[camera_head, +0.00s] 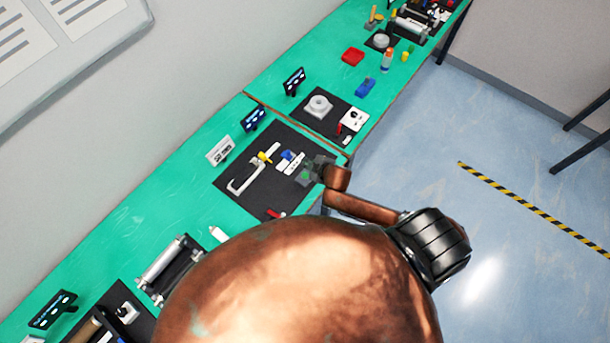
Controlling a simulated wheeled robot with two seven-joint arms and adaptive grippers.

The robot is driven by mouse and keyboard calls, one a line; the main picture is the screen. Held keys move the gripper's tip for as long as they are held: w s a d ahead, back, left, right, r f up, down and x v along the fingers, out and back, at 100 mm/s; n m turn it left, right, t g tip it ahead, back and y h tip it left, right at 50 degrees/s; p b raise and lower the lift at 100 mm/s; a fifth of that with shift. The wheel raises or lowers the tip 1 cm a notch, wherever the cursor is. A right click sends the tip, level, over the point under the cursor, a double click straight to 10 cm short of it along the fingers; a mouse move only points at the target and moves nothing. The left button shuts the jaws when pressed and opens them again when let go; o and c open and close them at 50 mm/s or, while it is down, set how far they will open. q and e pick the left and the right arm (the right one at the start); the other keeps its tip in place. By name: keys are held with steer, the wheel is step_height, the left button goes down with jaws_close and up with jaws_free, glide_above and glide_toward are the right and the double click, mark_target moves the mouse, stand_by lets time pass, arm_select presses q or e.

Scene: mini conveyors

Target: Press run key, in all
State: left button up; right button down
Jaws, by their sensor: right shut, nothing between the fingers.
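A row of small conveyor stations stands on dark mats along a green table. The middle mat (240,187) holds a white bracket-like part (243,178), a yellow piece (265,157), a blue piece (287,155) and a white panel (291,166). My right gripper (307,172) is shut and empty at the right side of this mat, just beside the white panel. Some green shows at its fingertips; I cannot tell whether this is a key or whether the fingers touch it. No run key can be made out clearly. My left gripper is not in view.
Farther up, another mat carries a round grey part (318,106) and a white control box (353,119). A roller conveyor (168,262) stands at lower left. Small dark signs (253,118) line the wall side. My copper-coloured arm hides the table's lower part.

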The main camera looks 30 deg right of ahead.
steer(key=b, duration=0.6)
glide_above(306, 176)
step_height(306, 176, down, 7)
steer(key=shift+s+a, duration=0.1)
steer(key=shift+f+b, duration=0.5)
steer(key=shift+f, duration=0.15)
steer(key=shift+f, duration=0.1)
stand_by(0.4)
steer(key=shift+f, duration=0.3)
